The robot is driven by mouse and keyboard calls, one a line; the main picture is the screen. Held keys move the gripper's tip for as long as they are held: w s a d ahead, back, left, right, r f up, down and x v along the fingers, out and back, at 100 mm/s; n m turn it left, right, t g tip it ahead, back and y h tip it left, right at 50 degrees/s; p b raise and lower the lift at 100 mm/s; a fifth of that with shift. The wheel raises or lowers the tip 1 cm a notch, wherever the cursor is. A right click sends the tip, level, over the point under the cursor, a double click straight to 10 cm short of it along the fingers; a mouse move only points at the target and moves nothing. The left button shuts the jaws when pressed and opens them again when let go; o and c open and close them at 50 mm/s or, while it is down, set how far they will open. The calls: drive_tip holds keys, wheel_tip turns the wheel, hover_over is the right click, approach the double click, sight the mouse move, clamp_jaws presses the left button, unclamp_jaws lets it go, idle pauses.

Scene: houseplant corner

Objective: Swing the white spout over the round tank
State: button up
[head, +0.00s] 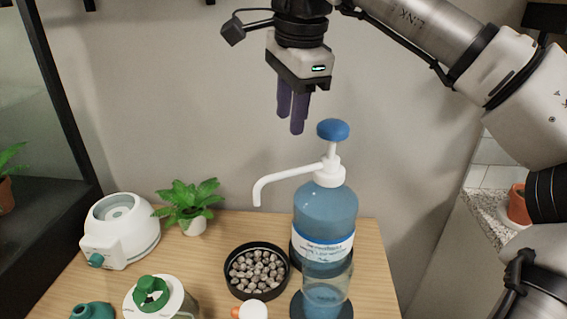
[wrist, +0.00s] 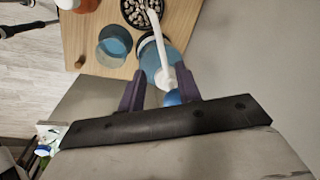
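The white spout (head: 285,174) sticks out from the neck of a blue pump bottle (head: 325,212), runs left and bends down at its tip. A blue knob (head: 333,130) tops the pump. In the wrist view the spout (wrist: 154,32) points towards the pebble dish. A clear bluish round vessel (head: 326,293), probably the round tank, stands in front of the bottle; in the wrist view it (wrist: 113,41) lies left of the spout, not under it. My gripper (head: 291,130) points down, left of the knob; in the wrist view its fingers (wrist: 160,70) are apart and empty.
A black dish of pebbles (head: 234,283) stands left of the bottle. A white round appliance (head: 140,239), a small potted plant (head: 195,226) and a green-capped container (head: 152,285) stand farther left. A grey wall (head: 200,120) rises behind the wooden table (head: 375,265).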

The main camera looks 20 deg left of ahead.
sight(283, 173)
drive_tip(key=f, duration=0.3)
drive_tip(key=w+a+f, duration=0.1)
drive_tip(key=f, duration=0.7)
drive_tip(key=shift+w+a+f, duration=0.1)
drive_tip(key=shift+w+a, duration=0.15)
drive_tip(key=shift+a, duration=0.1)
drive_tip(key=shift+c, duration=0.4)
clamp_jaws()
